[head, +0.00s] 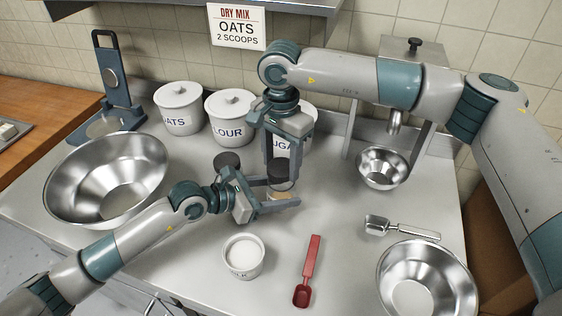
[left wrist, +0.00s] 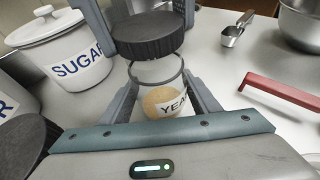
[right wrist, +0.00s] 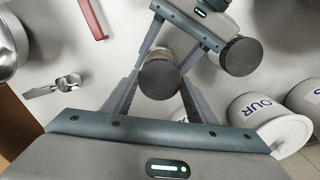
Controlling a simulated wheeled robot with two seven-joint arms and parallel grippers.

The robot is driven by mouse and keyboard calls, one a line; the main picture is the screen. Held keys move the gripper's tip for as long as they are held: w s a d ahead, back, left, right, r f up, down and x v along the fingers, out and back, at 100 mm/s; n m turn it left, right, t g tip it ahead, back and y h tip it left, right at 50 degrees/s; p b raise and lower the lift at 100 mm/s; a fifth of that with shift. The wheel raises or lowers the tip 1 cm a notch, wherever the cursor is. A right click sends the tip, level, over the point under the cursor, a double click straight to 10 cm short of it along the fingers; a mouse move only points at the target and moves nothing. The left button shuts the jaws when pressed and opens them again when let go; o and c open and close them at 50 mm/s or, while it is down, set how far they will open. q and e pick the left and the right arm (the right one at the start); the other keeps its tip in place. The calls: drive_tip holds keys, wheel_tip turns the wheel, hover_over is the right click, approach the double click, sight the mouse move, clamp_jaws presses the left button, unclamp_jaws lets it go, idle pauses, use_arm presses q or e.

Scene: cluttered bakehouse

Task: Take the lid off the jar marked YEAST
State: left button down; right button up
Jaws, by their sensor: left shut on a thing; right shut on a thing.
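The YEAST jar (left wrist: 165,100) is a clear jar with tan contents and a white label. My left gripper (head: 272,198) is shut on it, its fingers on either side of the jar, which looks upright on the counter. My right gripper (head: 282,176) is shut on the dark ribbed lid (left wrist: 147,34) directly above the jar. In the left wrist view the lid appears raised off the jar's open rim, with a small gap. The lid also shows in the right wrist view (right wrist: 159,80), where it hides most of the jar.
A second dark lid (head: 228,160) stands close behind my left gripper. White canisters for oats (head: 179,108), flour (head: 229,117) and sugar (left wrist: 62,50) line the back.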

sight(281, 167)
drive_tip(key=shift+r, duration=1.95)
use_arm(q)
drive_tip(key=c, duration=0.6)
unclamp_jaws()
drive_tip(key=shift+o, duration=0.2)
drive_tip(key=shift+a, duration=0.1)
use_arm(e)
drive_tip(key=shift+f, duration=0.1)
use_arm(q)
drive_tip(key=shift+s+a+r+b, duration=0.15)
drive_tip(key=shift+s+a+b, duration=0.15)
drive_tip(key=shift+a, duration=0.25)
use_arm(e)
drive_tip(key=shift+f, duration=0.2)
use_arm(q)
drive_tip(key=b+v, duration=0.2)
drive_tip(key=v, duration=0.7)
drive_tip(key=shift+b, duration=0.35)
use_arm(e)
wheel_tip(281, 167, down, 3)
drive_tip(key=shift+r, duration=0.15)
use_arm(q)
drive_tip(key=shift+v, duration=0.75)
